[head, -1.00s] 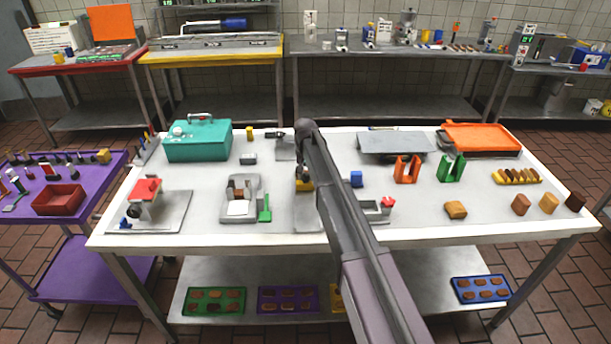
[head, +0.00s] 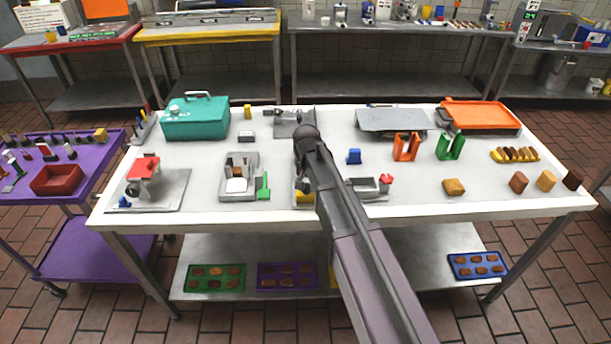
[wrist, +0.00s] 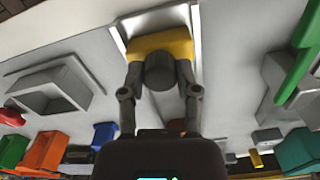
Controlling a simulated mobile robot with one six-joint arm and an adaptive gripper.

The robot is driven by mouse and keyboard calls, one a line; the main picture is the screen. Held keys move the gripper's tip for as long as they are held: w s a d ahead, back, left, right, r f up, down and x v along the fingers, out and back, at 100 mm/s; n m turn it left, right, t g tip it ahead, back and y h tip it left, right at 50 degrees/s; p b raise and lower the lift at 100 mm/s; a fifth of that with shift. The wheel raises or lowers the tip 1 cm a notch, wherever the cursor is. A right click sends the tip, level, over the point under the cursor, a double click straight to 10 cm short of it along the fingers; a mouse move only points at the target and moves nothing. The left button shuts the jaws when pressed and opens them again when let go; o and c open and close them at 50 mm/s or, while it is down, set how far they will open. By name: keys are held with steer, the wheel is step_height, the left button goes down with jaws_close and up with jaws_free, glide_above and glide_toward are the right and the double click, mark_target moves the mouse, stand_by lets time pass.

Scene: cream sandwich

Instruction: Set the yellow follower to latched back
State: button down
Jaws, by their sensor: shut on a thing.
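The yellow follower (wrist: 150,45) sits in a pale, channel-like grey fixture (wrist: 197,50), towards its near end. A dark round knob (wrist: 160,72) stands on the follower's side towards me in the wrist view. In the head view only a sliver of the yellow follower (head: 299,197) shows beside my arm, which hides the gripper and most of the fixture. Whether any latch is engaged cannot be told.
Left of the fixture are a grey press with a green handle (head: 263,186) and a red-topped device (head: 144,167). A blue block (head: 354,157), orange holder (head: 406,147) and green holder (head: 450,147) stand to the right.

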steer(key=shift+s, duration=0.3)
steer(key=shift+c, duration=1.7)
jaws_free()
steer(key=shift+w, duration=0.3)
steer(key=w, duration=0.5)
steer(key=w+a, duration=0.1)
steer(key=w, duration=1.1)
steer(key=shift+a, duration=0.4)
steer(key=shift+s+r+p, duration=0.15)
steer(key=shift+r+p, duration=0.35)
steer(key=shift+p, duration=0.05)
step_height(320, 180, up, 13)
steer(key=p, duration=1.3)
steer(key=s+d+f+b, duration=0.4)
steer(key=s+d, duration=0.3)
steer(key=s, duration=0.4)
steer(key=s+d+f+b, duration=0.5)
steer(key=s+d, duration=0.3)
steer(key=s, duration=0.3)
steer(key=s+d+f+n+b, duration=0.1)
steer(key=s+d+f+b, duration=0.4)
steer(key=s+d, duration=0.3)
steer(key=s, duration=0.3)
steer(key=shift+f+b, duration=0.25)
steer(key=shift+b, duration=0.05)
